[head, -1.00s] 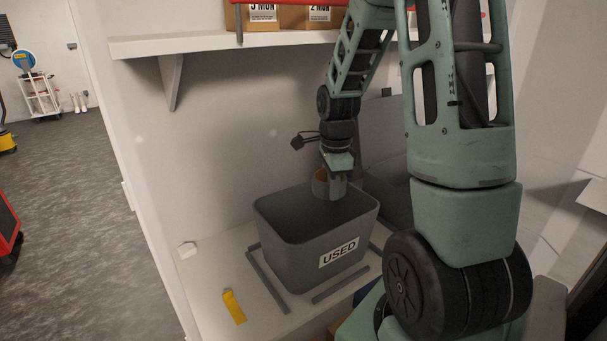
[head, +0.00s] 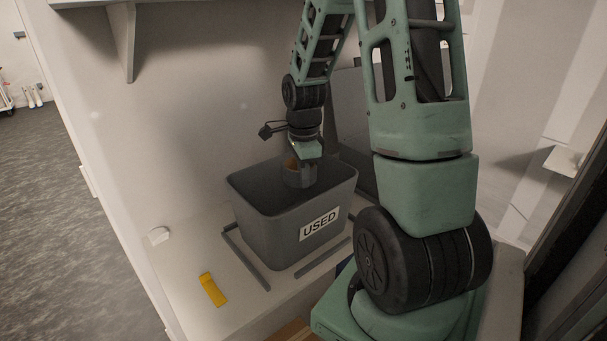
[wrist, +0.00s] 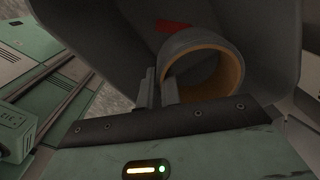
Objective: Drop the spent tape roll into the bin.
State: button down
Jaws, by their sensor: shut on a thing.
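The tape roll (head: 298,176) is a grey ring with an orange-brown inner face. My gripper (head: 303,160) is shut on it and holds it over the mouth of the grey bin (head: 287,232), whose front label reads USED. In the wrist view the jaws (wrist: 158,90) pinch the near left wall of the roll (wrist: 236,72), and the dark inside of the bin (wrist: 270,35) lies behind it. Whether the roll's lower edge is below the bin's rim I cannot tell. The bin's floor is hidden in the head view.
The bin stands on a pale bench (head: 190,262) between grey strips (head: 246,262). A yellow object (head: 212,290) and a small white block (head: 159,236) lie left of it. A shelf (head: 88,3) is on the wall above. A red patch (wrist: 173,26) shows beyond the roll.

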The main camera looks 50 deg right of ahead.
jog(key=c, duration=1.5)
grip_release()
notch_tip(320, 180, up, 12)
jog(key=shift+r+b, duration=0.1)
jog(key=shift+b, duration=0.9)
